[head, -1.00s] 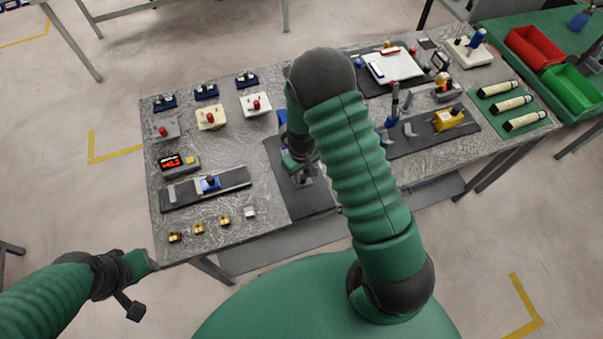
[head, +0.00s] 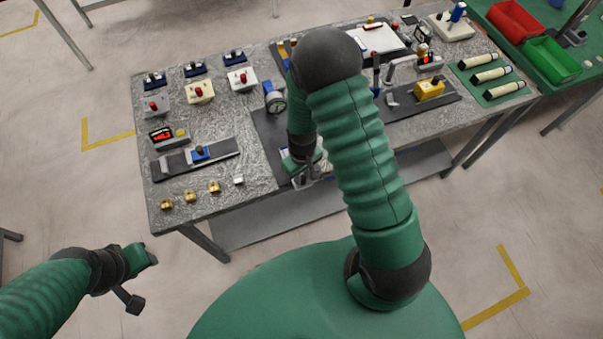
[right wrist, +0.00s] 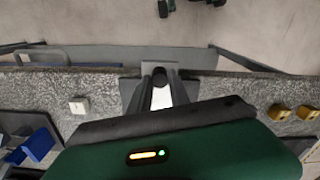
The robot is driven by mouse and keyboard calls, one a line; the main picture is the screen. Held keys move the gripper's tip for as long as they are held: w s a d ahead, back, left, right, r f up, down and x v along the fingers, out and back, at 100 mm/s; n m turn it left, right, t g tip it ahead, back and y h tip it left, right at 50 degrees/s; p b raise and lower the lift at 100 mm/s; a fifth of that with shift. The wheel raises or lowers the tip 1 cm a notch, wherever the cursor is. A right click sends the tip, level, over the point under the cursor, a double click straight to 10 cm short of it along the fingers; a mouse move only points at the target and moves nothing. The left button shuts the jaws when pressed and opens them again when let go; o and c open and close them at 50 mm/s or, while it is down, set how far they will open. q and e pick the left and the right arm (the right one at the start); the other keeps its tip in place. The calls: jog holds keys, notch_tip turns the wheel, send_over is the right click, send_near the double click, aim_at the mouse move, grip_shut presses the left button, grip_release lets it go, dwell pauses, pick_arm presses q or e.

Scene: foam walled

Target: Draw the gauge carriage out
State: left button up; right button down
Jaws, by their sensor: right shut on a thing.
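My right gripper (head: 306,178) is at the front edge of the table, low over the near end of a dark base plate (head: 264,133). In the right wrist view its two grey fingers (right wrist: 162,92) close around a dark round knob (right wrist: 160,76) on a grey plate (right wrist: 187,67), apparently the gauge carriage. This plate reaches past the table's front edge. A round dial gauge (head: 275,102) with a blue mount stands at the far end of the base plate. My forearm hides part of the base. My left gripper (head: 143,275) is off the table at lower left; its jaw opening is unclear.
A dark rail with a blue slider (head: 200,153) lies left of the base, with small brass blocks (head: 190,197) and a white block (head: 239,180) near the front edge. A yellow block (head: 429,90) is on the right plate. Floor in front is clear.

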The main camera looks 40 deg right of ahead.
jog(key=shift+s+f, duration=0.1)
jog(key=shift+f, duration=0.1)
jog(key=c, duration=1.2)
grip_release()
notch_tip(320, 180, up, 17)
jog(key=b, duration=0.1)
jog(key=shift+f, duration=0.15)
